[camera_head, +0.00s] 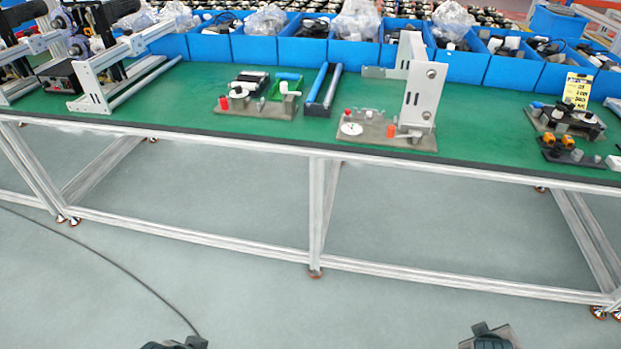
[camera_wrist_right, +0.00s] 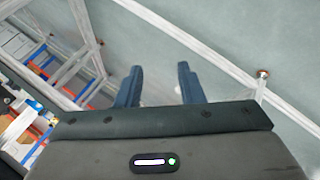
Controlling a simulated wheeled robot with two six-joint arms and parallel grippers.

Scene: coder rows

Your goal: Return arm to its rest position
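My right gripper (camera_wrist_right: 160,84) shows in the right wrist view with its two dark blue fingers apart and nothing between them. Grey floor and pale frame bars lie beyond the fingers. In the head view a part of my right arm's end (camera_head: 490,336) shows at the bottom right edge, low in front of the workbench and well apart from it. A dark part of my left gripper or arm (camera_head: 178,343) shows at the bottom edge, left of the middle. Its fingers are cut off or too small to judge.
A long green-topped workbench (camera_head: 180,100) crosses the view on a metal frame. It bears fixtures (camera_head: 262,104), a grey upright bracket (camera_head: 425,95) and a row of blue bins (camera_head: 355,54) behind. A black cable lies on the floor at left.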

